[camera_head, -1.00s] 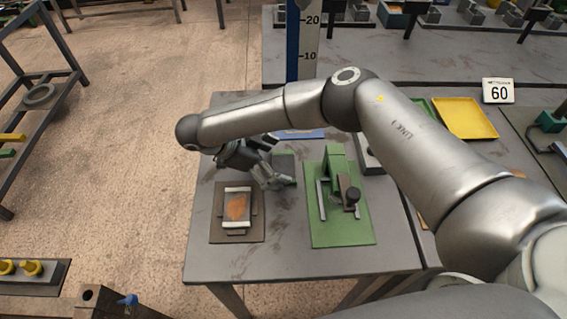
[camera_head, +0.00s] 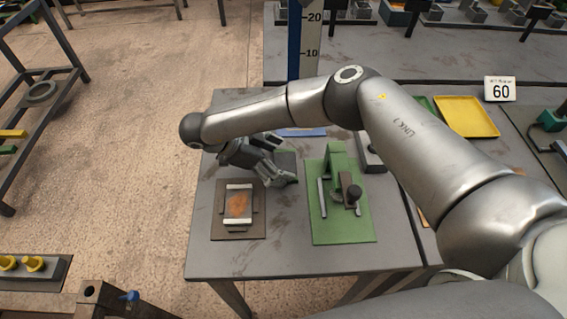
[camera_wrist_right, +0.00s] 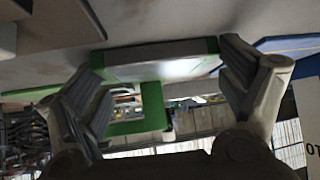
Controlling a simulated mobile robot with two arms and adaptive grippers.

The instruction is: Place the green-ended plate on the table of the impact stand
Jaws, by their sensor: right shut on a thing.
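My right gripper (camera_head: 283,177) is shut on the green-ended plate (camera_wrist_right: 160,66), a grey bar with green ends held across the fingers in the wrist view. In the head view the plate is mostly hidden by the fingers. The gripper is low over the front of a dark grey square block (camera_head: 287,159), which may be the impact stand's table; I cannot tell whether the plate touches it. The stand's blue column (camera_head: 293,45) with a white scale rises behind, with a blue base (camera_head: 303,132) at its foot. My left gripper is not in view.
A green clamp fixture (camera_head: 340,225) stands right of the gripper. A brown mat (camera_head: 221,231) at left carries a white-ended, orange-marked piece (camera_head: 238,205). A yellow tray (camera_head: 466,117) and a "60" sign (camera_head: 499,89) are at right. The front of the workbench (camera_head: 290,262) is clear.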

